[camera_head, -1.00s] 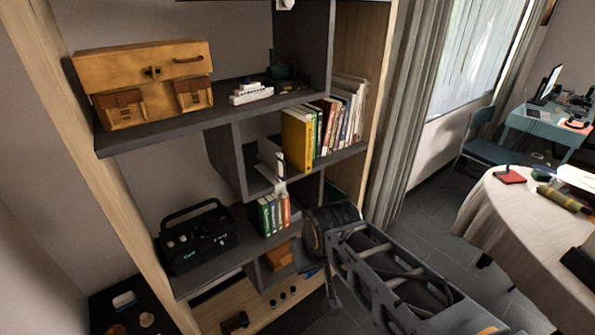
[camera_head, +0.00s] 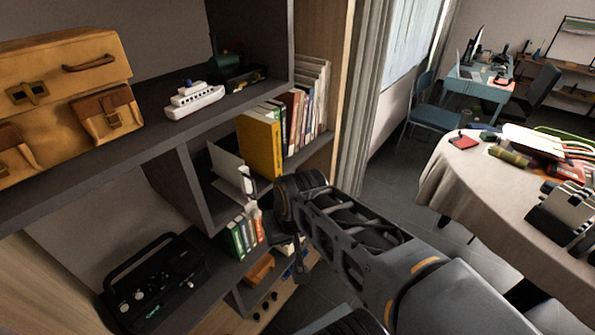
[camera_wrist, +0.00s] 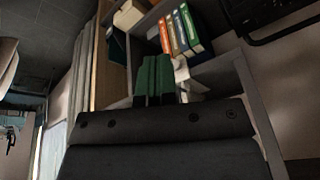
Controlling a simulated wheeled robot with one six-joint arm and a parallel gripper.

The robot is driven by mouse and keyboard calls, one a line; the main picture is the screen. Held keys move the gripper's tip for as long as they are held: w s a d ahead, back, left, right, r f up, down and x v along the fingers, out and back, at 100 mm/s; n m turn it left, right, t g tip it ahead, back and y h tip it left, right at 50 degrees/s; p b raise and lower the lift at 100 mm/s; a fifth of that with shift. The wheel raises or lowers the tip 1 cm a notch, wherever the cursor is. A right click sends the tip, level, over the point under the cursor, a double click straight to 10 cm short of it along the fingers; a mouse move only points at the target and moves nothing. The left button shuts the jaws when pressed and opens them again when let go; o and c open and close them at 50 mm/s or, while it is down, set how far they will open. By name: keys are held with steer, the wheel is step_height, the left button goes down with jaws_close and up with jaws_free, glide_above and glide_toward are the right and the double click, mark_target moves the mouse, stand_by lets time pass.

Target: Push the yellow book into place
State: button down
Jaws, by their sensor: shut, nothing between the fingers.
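The yellow book (camera_head: 262,145) stands upright at the left end of a row of books on the middle right shelf. Its front edge sticks out ahead of the books beside it. It does not show clearly in the wrist view. My gripper (camera_wrist: 155,62) is shut and empty in the wrist view, its dark green fingers side by side. In the head view my arm's wrist is in front of the shelf unit, below and right of the yellow book and apart from it. The fingers are hard to make out there.
Green and orange books (camera_head: 244,235) stand on a lower shelf; they also show in the wrist view (camera_wrist: 180,32). A white object (camera_head: 247,182) is close to my wrist. A toy ship (camera_head: 194,98), leather bag (camera_head: 60,95) and black radio (camera_head: 155,280) sit leftward. A clothed table (camera_head: 445,180) is right.

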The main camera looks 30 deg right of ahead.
step_height(320, 180, down, 4)
steer(key=m+g+y, duration=0.2)
steer(key=m+y, duration=0.1)
steer(key=m, duration=0.2)
steer(key=m+t+y+b, duration=0.35)
steer(key=m+t, duration=1.15)
steer(key=m, duration=1)
glide_toward(279, 171)
steer(key=p+x, duration=0.3)
steer(key=x, duration=0.3)
steer(key=shift+r, duration=0.1)
steer(key=shift+x, duration=0.75)
steer(key=shift+w, duration=0.1)
steer(key=b+x, duration=0.2)
steer(key=x, duration=0.3)
steer(key=shift+w+a, duration=0.1)
steer(key=shift+w, duration=0.1)
